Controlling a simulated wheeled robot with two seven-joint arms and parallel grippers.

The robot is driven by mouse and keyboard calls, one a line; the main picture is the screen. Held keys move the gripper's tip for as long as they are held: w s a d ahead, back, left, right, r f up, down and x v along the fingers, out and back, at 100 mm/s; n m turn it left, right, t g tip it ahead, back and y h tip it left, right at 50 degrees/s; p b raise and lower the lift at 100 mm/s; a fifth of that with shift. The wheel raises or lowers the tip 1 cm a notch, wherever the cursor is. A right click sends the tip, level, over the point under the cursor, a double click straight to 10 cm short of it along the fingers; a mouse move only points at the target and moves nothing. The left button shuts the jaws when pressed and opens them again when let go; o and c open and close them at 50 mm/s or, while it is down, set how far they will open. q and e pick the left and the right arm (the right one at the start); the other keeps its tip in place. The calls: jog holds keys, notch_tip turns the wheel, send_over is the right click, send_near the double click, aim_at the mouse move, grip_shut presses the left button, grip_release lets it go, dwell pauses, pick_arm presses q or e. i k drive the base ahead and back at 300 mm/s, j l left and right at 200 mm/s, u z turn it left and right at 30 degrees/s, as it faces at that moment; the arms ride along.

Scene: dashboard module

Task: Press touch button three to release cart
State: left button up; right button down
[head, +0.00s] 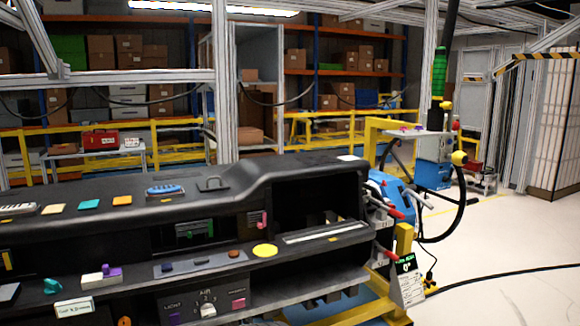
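The black dashboard module (310,175) fills the lower left and middle of the head view. On its top stand a yellow tile (53,209), a teal tile (89,204) and an orange tile (122,200) in a row. No number shows on them, so I cannot tell which control is touch button three. A round yellow disc (265,251) sits on the front ledge. A yellow frame (392,297), perhaps part of the cart, shows at the dashboard's right end. Neither of my grippers is in view.
A panel with a white-pointer knob (208,309) is low on the dashboard. A small sign (408,282) and a blue machine (393,188) stand at its right. A black cable (510,273) crosses the otherwise open floor (490,240). Yellow railings and box-filled shelves (330,75) stand behind.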

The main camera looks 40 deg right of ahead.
aim_at(458, 158)
jog(key=z, duration=2.45)
